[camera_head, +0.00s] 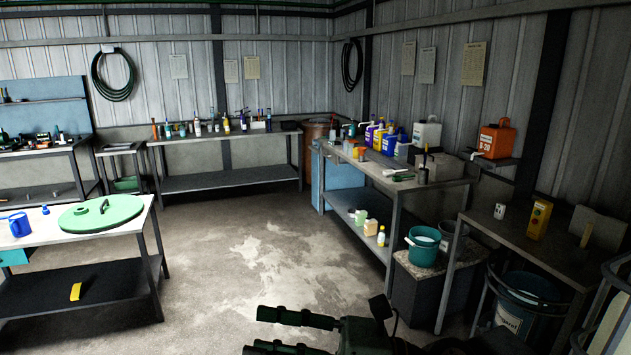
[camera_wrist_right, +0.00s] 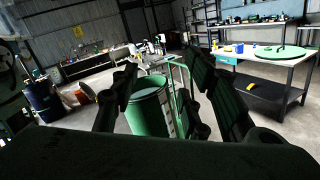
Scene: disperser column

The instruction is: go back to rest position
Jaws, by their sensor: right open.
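My right gripper (camera_head: 252,332) shows at the bottom centre of the head view, its two dark fingers pointing left and apart over the concrete floor. In the right wrist view the gripper (camera_wrist_right: 161,62) is open, with a clear gap and nothing held between the fingers. A green drum (camera_wrist_right: 147,112) beside a green tubular frame shows beyond the fingers, apart from them as far as I can tell. My left gripper is in neither view.
A table (camera_head: 130,228) with a green lid stands at left. A bench (camera_head: 440,187) with bottles and dispensers runs along the right, near a teal bucket (camera_head: 423,250) and a side table (camera_head: 540,255). The middle floor (camera_head: 260,240) is clear.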

